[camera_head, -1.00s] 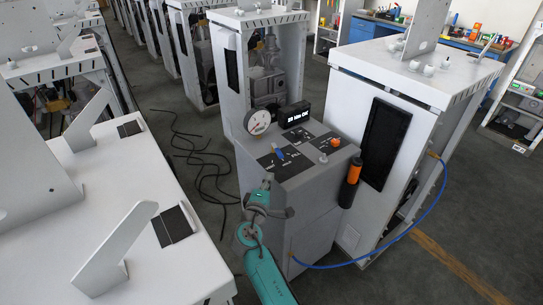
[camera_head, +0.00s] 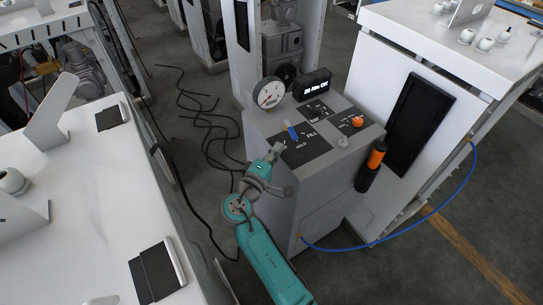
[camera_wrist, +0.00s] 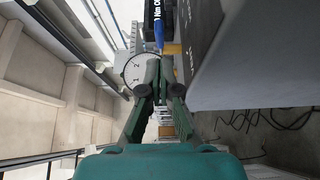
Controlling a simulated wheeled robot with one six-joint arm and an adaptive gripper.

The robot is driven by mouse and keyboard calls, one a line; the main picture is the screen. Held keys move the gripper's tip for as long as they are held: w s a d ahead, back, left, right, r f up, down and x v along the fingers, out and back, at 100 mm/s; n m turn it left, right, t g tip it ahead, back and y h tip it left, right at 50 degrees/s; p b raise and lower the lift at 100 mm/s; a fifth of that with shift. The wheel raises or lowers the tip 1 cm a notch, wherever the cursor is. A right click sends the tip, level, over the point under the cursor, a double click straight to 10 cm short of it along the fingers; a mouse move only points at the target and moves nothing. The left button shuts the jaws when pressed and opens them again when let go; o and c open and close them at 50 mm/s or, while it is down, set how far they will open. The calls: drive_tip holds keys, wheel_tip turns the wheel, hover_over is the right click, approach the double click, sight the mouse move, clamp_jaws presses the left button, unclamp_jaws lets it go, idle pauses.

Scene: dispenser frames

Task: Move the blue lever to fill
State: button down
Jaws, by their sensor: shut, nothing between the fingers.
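The blue lever (camera_head: 292,131) stands on a black label plate (camera_head: 312,148) on top of the grey dispenser cabinet (camera_head: 260,122). In the wrist view, my gripper (camera_wrist: 162,88) points towards the round gauge (camera_wrist: 138,70), with the blue lever (camera_wrist: 158,36) above the fingertips. The lever's base is hidden there.
A round gauge (camera_head: 269,93) and a black display (camera_head: 312,84) stand at the cabinet's back. An orange knob (camera_head: 358,121) and an orange-black handle (camera_head: 371,165) are to the right. A white bench (camera_head: 95,190) is left; cables lie on the floor between.

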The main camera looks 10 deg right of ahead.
sight(290, 150)
drive_tip(key=shift+x, duration=2.25)
drive_tip(key=shift+s+d, duration=0.2)
drive_tip(key=shift+d, duration=0.35)
drive_tip(key=shift+s+d, duration=0.15)
drive_tip(key=shift+d, duration=0.35)
drive_tip(key=shift+a, duration=0.1)
